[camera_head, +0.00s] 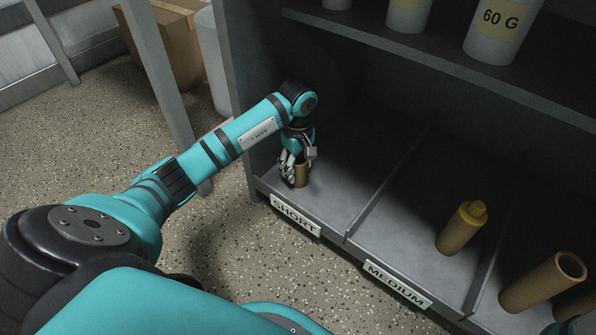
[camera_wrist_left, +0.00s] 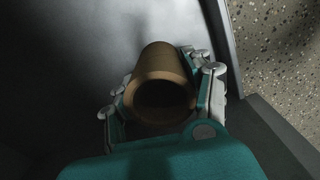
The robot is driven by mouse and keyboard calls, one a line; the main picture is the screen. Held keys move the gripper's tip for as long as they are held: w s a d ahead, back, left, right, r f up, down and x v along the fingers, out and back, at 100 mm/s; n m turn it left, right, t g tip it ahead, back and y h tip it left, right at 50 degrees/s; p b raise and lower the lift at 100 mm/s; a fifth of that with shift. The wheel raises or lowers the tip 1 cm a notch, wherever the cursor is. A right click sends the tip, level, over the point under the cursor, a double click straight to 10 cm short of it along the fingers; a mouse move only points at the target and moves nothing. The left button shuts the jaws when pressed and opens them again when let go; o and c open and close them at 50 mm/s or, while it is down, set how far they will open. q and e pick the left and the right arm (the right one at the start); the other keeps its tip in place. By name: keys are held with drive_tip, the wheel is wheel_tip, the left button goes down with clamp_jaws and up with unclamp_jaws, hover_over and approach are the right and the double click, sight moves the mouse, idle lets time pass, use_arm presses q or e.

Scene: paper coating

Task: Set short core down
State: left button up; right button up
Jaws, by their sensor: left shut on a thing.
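The short core (camera_head: 302,174) is a small brown cardboard tube. It stands upright inside the SHORT compartment (camera_head: 340,190), close to its front left corner. My left gripper (camera_head: 296,172) comes down from above and is shut around it. In the left wrist view the core's open top end (camera_wrist_left: 163,98) faces the camera, between the two fingers of my left gripper (camera_wrist_left: 165,95). Whether the core's base touches the shelf floor I cannot tell. A teal part at the lower right edge of the head view may be my right arm; its gripper is not seen.
A divider (camera_head: 385,185) separates SHORT from the MEDIUM compartment, where a brown core with a yellow plug (camera_head: 462,229) stands. Larger brown cores (camera_head: 543,282) are at the far right. White containers (camera_head: 503,30) stand on the shelf above. The rest of the SHORT compartment looks clear.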

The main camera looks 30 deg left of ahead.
use_arm(q)
drive_tip(key=shift+r, duration=0.15)
drive_tip(key=o, duration=1.1)
drive_tip(key=shift+o, duration=0.2)
wheel_tip(320, 180, up, 12)
drive_tip(key=p, duration=0.9)
drive_tip(key=shift+d, duration=0.1)
